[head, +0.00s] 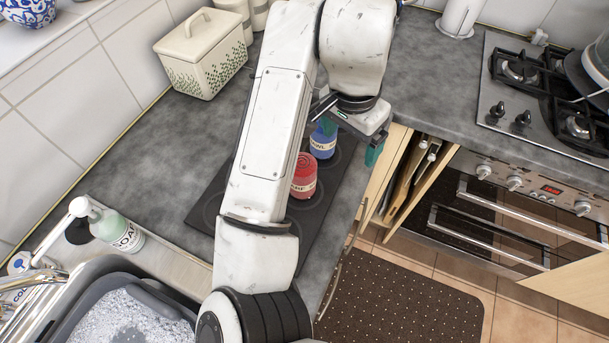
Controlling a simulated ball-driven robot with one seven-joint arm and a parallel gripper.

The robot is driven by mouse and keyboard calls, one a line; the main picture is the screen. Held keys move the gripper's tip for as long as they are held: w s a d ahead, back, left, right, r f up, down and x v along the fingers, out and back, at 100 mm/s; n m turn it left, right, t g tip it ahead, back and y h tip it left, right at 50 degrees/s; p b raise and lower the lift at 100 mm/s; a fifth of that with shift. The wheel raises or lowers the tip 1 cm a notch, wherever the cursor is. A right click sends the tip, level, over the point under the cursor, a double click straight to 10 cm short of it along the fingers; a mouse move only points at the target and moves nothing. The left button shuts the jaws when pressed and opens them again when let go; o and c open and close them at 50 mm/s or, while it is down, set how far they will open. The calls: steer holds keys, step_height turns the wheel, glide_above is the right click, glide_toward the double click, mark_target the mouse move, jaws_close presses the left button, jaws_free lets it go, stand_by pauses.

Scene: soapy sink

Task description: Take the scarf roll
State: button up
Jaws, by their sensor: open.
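A red roll (304,178) with a pale label, partly hidden by my arm, stands on the dark mat (316,215); its readable letters end in what looks like "RF", which fits the scarf roll. A blue roll (323,143) with a label ending in "WL" stands just behind it. My gripper (351,138) is open, with teal fingertips spread apart. It is behind and to the right of the red roll, with its left finger close to the top of the blue roll. I cannot tell whether that finger touches the blue roll.
A soapy sink (125,315) is at the lower left, with a soap bottle (117,231) beside it. A cream box (201,52) stands at the back. A gas hob (548,85) is at the right. Grey counter left of the mat is clear.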

steer(key=shift+g+y, duration=0.5)
steer(key=shift+g, duration=0.1)
steer(key=s+a, duration=0.1)
steer(key=a, duration=0.1)
steer(key=a+r, duration=0.1)
steer(key=a, duration=0.2)
steer(key=s+a+r, duration=0.1)
steer(key=a, duration=0.2)
steer(key=shift+s, duration=0.3)
steer(key=shift+a+f, duration=0.15)
steer(key=shift+f, duration=0.25)
step_height(320, 180, down, 10)
steer(key=shift+r+p, duration=0.1)
steer(key=shift+p, duration=1)
steer(key=c, duration=1.2)
steer(key=shift+c, duration=0.2)
